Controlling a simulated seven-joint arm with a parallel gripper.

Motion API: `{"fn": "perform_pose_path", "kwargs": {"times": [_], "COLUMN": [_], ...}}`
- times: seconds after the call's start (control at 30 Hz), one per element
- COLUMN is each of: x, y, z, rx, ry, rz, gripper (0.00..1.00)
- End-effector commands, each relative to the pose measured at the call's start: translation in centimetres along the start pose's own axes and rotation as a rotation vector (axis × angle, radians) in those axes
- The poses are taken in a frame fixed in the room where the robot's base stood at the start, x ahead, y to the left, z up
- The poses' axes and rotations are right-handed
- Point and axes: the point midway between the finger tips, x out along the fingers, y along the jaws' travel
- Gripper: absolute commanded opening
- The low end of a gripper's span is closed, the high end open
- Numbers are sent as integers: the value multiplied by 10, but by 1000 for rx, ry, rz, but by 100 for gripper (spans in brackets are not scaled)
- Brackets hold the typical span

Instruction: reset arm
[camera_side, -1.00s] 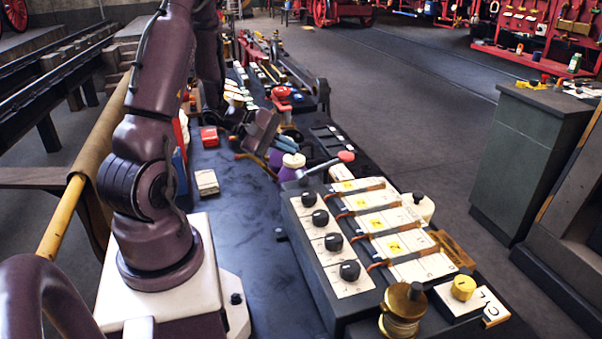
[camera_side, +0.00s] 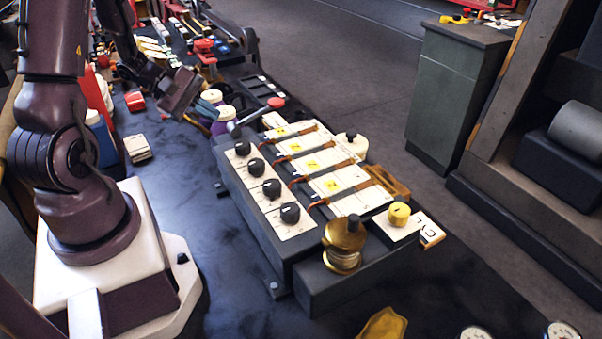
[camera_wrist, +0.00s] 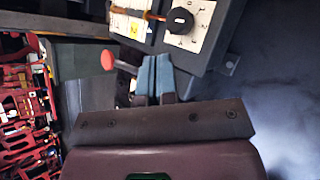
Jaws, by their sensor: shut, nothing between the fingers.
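My gripper (camera_side: 212,104) is at the upper left of the side view, over the dark bench. Its blue-grey fingers are together and empty, and point toward the control box. In the wrist view my gripper (camera_wrist: 154,76) shows the two fingers side by side, with nothing between them. The control box (camera_side: 275,190) has several black knobs and cream plates with yellow labels. It also shows at the top of the wrist view (camera_wrist: 193,35). A lever with a red knob (camera_side: 276,103) stands behind the box, close to the fingers in the picture; it also shows in the wrist view (camera_wrist: 107,60).
A brass fitting (camera_side: 343,243) and a yellow knob (camera_side: 399,214) are at the box's near end. A cream block (camera_side: 138,148) and a red box (camera_side: 135,100) lie near my base. Purple-and-white jars are by the fingers. Bare bench (camera_side: 190,200) lies left of the control box.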

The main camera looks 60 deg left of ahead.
Motion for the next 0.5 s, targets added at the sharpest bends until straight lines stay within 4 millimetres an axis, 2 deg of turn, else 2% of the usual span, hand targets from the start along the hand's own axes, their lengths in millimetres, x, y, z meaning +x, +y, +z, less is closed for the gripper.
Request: {"fn": "perform_pose_path", "kwargs": {"times": [0.03, 0.2, 0.4, 0.5], "x": [1, 1, -12, -21], "y": [-2, -14, -20, -18], "z": [18, 80, 138, 164], "rx": [61, 361, 849, 1117], "ry": [-22, -50, 16, 82], "rz": [-79, -375, -647, -723], "gripper": [0, 0, 0, 0]}}
